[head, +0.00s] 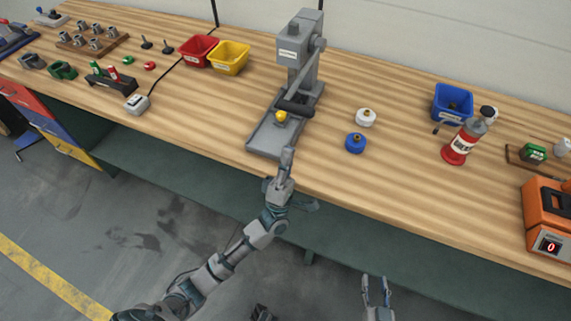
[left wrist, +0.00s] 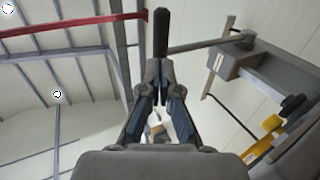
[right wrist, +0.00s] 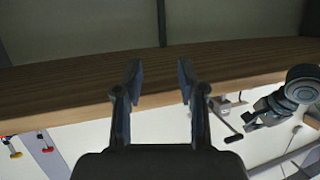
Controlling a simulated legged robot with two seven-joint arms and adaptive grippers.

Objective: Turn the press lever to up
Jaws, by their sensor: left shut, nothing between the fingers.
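The grey press (head: 298,60) stands on the bench. Its lever has a black grip (head: 294,108) that hangs low in front of the press column, above the base plate. The grip also shows in the left wrist view (left wrist: 160,32), with its rod running right to the press. My left gripper (head: 289,152) is shut and empty at the front end of the press base. In the left wrist view its fingertips (left wrist: 160,62) line up with the grip's lower end; I cannot tell whether they touch. My right gripper (head: 376,281) is open and empty, in front of the bench; its fingers stand apart in the right wrist view (right wrist: 160,75).
A yellow knob (head: 281,117) sits on the press base. Red (head: 198,50) and yellow (head: 230,57) bins stand left.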

